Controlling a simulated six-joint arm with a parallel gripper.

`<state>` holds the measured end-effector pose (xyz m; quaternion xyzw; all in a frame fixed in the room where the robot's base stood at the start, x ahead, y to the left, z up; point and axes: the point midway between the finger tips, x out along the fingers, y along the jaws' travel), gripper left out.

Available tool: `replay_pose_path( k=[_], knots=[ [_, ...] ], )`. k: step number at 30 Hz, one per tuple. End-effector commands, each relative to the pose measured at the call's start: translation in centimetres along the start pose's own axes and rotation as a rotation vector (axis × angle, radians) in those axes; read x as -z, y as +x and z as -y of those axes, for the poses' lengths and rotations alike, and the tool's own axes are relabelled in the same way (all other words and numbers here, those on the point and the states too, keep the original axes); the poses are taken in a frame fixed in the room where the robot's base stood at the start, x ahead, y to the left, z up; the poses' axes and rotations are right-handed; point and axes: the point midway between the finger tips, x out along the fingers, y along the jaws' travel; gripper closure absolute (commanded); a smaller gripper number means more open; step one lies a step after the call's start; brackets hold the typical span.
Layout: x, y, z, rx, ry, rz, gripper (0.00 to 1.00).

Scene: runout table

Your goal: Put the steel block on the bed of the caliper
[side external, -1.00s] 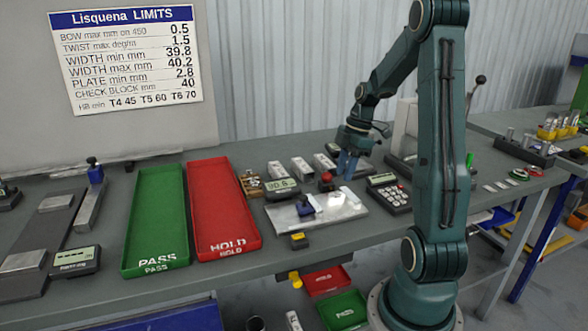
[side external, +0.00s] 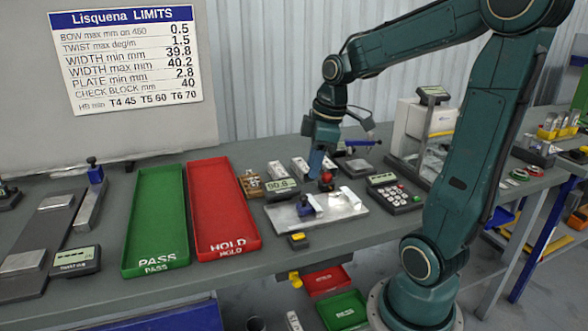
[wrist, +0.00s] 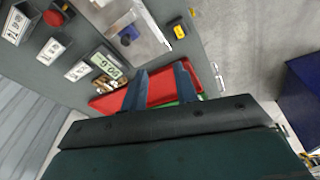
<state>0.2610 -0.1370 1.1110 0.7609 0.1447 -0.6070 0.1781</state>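Several labelled metal blocks (side external: 277,170) stand behind the caliper. Another grey block (side external: 355,167) lies to their right. I cannot tell which is the steel block.
The green PASS tray (side external: 153,262) and red HOLD tray (side external: 228,243) lie left of the caliper. A keypad unit (side external: 393,198) stands at its right. A small yellow-topped item (side external: 298,240) sits at the front edge. A tall white-and-grey instrument (side external: 430,125) stands at the back right.

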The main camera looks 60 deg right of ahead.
Motion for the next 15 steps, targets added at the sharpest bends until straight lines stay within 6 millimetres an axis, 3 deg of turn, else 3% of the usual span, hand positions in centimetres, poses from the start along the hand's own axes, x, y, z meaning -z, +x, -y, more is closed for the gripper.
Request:
replay_pose_path(
  k=[6, 15],
  knots=[
    [1.6, -2.4, 5.9, -0.062, 0.125, -0.057, 0.7],
    [1.0, -4.4, 12.5, -0.089, 0.319, -0.179, 0.7]
  ],
)
